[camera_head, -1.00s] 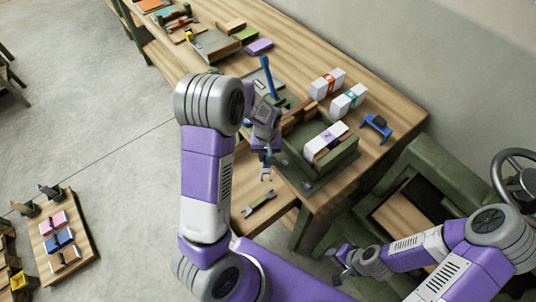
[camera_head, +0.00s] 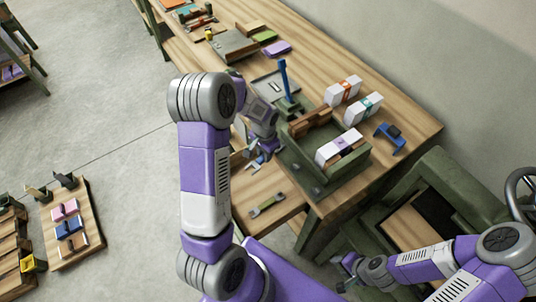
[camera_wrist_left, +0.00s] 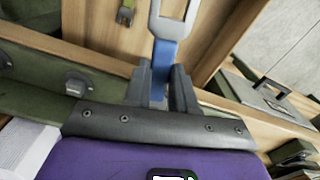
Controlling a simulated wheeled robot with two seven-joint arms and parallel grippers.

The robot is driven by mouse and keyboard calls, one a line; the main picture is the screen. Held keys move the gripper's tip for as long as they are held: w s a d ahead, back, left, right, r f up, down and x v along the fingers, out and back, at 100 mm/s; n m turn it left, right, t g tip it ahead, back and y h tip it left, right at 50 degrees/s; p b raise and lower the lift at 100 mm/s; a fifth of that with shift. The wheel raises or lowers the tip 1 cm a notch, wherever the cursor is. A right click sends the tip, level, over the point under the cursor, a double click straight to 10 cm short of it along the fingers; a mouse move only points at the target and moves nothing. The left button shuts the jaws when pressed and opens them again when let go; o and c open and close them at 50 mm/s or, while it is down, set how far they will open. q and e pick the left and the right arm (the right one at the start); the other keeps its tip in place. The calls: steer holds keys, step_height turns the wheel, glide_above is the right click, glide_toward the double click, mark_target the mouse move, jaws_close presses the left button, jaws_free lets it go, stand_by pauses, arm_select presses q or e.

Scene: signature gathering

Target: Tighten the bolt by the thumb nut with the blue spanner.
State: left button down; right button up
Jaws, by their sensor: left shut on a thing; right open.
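My left gripper (camera_head: 262,150) is shut on the blue spanner (camera_wrist_left: 164,62), whose handle is between the fingers in the left wrist view (camera_wrist_left: 162,92). The spanner's metal head points away from the fingers and runs out of the top of that view. In the head view it hangs over the wooden drawer or shelf, left of the green fixture (camera_head: 325,180). Two bolt-like parts show on green metal in the wrist view, one nearer (camera_wrist_left: 78,84) and one at the left edge (camera_wrist_left: 4,60). I cannot tell which is by a thumb nut. My right gripper (camera_head: 346,264) is open and empty, low at right.
A green spanner (camera_head: 267,204) lies on the low wooden surface. White boxes (camera_head: 342,90) and a blue stand (camera_head: 390,138) are on the workbench right of the fixture. An upright blue-handled tool (camera_head: 283,75) stands behind it.

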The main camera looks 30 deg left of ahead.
arm_select(q)
steer(key=shift+w+a+r+m, duration=0.1)
steer(key=shift+w+a+m, duration=0.1)
steer(key=shift+a+m, duration=0.3)
steer(key=shift+w+a+m, duration=0.15)
steer(key=shift+a+m, duration=0.05)
steer(key=shift+m, duration=0.5)
steer(key=shift+s+r+p, duration=0.1)
steer(key=shift+r+p, duration=1.5)
steer(key=shift+r, duration=0.7)
